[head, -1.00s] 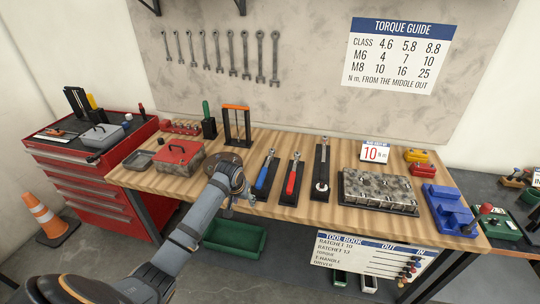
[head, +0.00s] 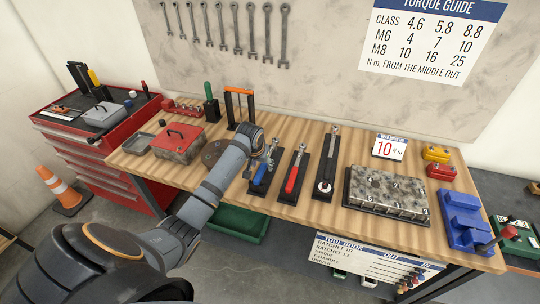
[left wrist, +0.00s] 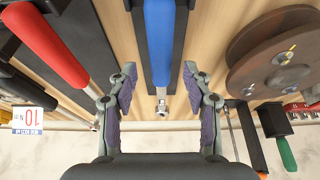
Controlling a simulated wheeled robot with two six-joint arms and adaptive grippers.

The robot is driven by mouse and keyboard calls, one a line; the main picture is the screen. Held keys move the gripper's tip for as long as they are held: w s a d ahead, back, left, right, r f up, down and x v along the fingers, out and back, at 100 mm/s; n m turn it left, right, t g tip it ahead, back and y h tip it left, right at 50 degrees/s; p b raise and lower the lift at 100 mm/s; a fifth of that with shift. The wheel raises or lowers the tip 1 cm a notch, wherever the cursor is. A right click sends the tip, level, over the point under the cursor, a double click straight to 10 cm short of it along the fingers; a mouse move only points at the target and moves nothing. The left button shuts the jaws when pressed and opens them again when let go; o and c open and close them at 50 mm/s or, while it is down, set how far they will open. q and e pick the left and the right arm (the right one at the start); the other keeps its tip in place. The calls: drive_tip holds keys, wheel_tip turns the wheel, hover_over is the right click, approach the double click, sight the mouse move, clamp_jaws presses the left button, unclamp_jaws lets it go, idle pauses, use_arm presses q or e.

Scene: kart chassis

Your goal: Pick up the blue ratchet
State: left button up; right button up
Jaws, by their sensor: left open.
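The blue ratchet (head: 261,174) lies on a black holder on the wooden workbench, partly hidden in the head view by my left gripper (head: 263,163). In the left wrist view its blue handle (left wrist: 160,40) and silver end show between the two fingers of my left gripper (left wrist: 160,96). The fingers are open, with a gap on each side of the ratchet, and do not visibly touch it. A red-handled ratchet (head: 293,178) lies on its own black holder just to the right. My right gripper is out of view.
A torque wrench (head: 329,160) lies in a black holder farther right. A round brown disc (head: 214,152) and an orange-topped rack (head: 239,106) stand close left and behind.

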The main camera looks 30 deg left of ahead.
sight(262, 167)
use_arm(q)
drive_tip(key=shift+p+x, duration=0.8)
drive_tip(key=shift+x, duration=0.1)
drive_tip(key=x, duration=0.2)
drive_tip(key=shift+s+f, duration=0.1)
drive_tip(key=shift+f, duration=0.35)
drive_tip(key=c, duration=0.7)
clamp_jaws()
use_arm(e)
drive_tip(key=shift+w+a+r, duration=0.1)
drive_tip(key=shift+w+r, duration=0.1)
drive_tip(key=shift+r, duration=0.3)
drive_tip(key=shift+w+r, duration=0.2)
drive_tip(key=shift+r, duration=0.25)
